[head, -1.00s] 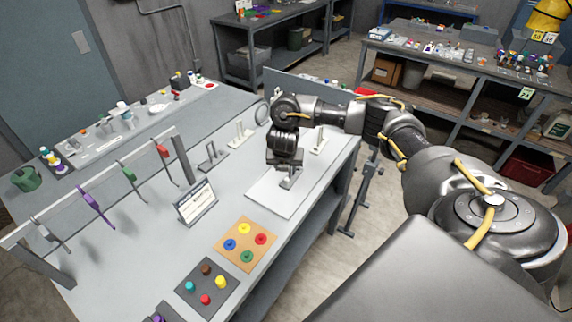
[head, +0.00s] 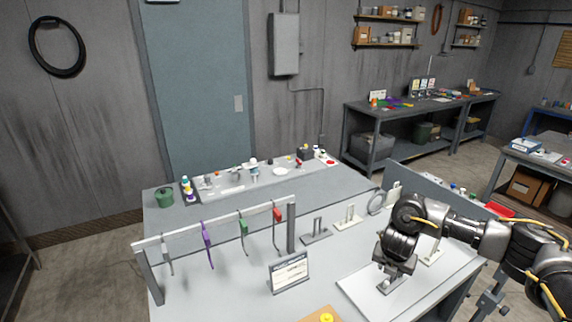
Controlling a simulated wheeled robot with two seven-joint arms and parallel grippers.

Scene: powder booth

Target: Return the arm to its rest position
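My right arm (head: 480,234) comes in from the right and reaches over the bench. My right gripper (head: 388,286) points down over a white board (head: 355,287) on the bench top. A small grey piece shows at its fingertips, but I cannot tell whether it is held, or whether the fingers are open or shut. My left arm and gripper are not in view.
A rack (head: 215,234) with several hanging tools stands on the bench (head: 235,292) at left. A sign (head: 289,274), small stands (head: 348,216) and a grey ring (head: 377,202) are near the arm. A low panel (head: 425,190) stands behind it.

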